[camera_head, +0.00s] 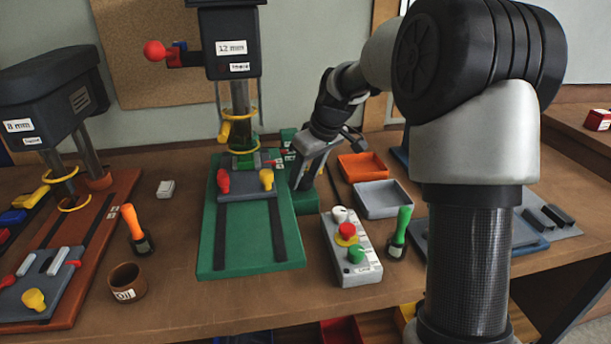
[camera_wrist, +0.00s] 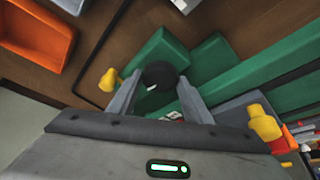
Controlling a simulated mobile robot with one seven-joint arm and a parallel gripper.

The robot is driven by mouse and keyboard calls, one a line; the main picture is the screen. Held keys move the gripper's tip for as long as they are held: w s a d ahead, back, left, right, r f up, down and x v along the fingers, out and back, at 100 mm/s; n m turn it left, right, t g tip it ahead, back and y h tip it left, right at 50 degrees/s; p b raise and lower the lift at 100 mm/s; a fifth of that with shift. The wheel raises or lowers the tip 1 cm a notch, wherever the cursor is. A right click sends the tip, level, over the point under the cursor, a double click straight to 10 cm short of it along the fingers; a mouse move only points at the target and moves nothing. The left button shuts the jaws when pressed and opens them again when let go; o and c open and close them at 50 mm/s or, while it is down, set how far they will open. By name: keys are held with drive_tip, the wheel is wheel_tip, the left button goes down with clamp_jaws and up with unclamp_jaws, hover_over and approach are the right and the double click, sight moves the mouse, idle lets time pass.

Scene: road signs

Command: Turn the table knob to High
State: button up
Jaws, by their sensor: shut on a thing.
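My gripper (camera_head: 301,182) reaches down beside the green base of the 12 mm drill press (camera_head: 229,46). In the wrist view, the two fingers of my gripper (camera_wrist: 160,80) stand on either side of a round black knob (camera_wrist: 161,73) and are shut on it. The knob has a small white mark on its near side. It sits by a green block (camera_wrist: 155,52). In the head view my gripper hides the knob, and no High label can be read in either view.
A control box (camera_head: 352,262) with red and green buttons stands in front. An orange tray (camera_head: 362,166) and a grey tray (camera_head: 383,199) lie to the right. A green-handled tool (camera_head: 400,228) stands near the box. In the wrist view, a yellow knob (camera_wrist: 111,80) is close to the left finger.

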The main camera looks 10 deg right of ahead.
drive_tip(key=m, duration=0.1)
drive_tip(key=m+h, duration=0.1)
drive_tip(key=m, duration=0.1)
drive_tip(key=m+t+p, duration=0.1)
drive_tip(key=shift+s+a+m+h, duration=0.1)
drive_tip(key=shift+a+m+h, duration=0.15)
drive_tip(key=shift+m+h, duration=0.05)
drive_tip(key=shift+d+m, duration=0.1)
drive_tip(key=shift+m, duration=0.5)
drive_tip(key=shift+r, duration=0.2)
